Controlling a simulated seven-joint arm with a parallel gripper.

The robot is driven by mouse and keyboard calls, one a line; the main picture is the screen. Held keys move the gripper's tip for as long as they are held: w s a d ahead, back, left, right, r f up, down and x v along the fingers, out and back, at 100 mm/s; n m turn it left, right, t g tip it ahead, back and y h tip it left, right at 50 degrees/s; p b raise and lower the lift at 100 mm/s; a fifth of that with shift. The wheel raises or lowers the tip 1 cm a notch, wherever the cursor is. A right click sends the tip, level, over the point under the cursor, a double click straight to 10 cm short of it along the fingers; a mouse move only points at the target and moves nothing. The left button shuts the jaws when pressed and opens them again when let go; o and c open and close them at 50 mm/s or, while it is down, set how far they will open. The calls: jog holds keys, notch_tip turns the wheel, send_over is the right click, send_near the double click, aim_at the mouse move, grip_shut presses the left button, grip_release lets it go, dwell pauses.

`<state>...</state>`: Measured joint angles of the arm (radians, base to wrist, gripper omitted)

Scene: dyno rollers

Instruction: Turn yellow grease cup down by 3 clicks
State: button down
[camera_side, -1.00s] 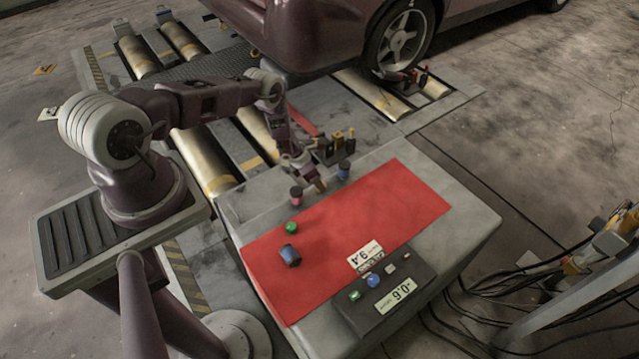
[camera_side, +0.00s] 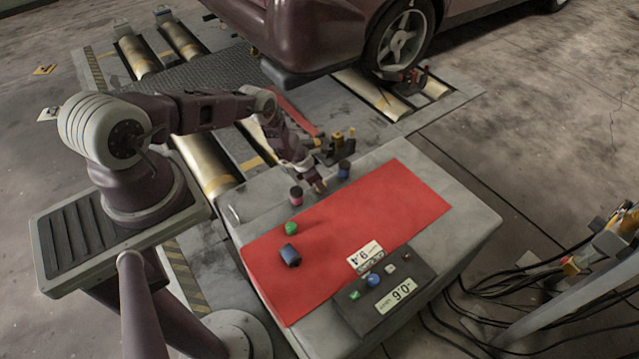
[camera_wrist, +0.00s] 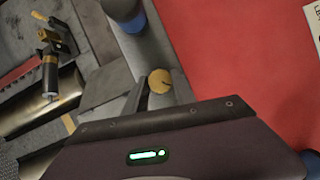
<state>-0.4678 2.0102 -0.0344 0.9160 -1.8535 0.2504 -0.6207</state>
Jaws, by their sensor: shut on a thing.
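The yellow grease cup (camera_wrist: 160,80) shows as a small round cap between my fingers in the wrist view. My gripper (camera_wrist: 158,90) is shut on it, with a finger on each side. In the side view my gripper (camera_side: 319,186) is low at the far edge of the bench, between a pink-topped cup (camera_side: 296,197) and a blue-topped cup (camera_side: 344,170). There it hides most of the yellow cup. Any click marks are too small to read.
A red mat (camera_side: 390,215) covers much of the bench top. A green piece (camera_side: 291,228) and a dark blue cylinder (camera_side: 290,256) lie at its left. A control box (camera_side: 380,310) with displays is in front.

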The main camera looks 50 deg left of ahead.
jog(key=shift+w+m+h, duration=0.1)
jog(key=shift+m+h, duration=0.2)
jog(key=shift+m, duration=0.3)
jog(key=c, duration=1)
grip_release()
jog(key=shift+c, duration=0.2)
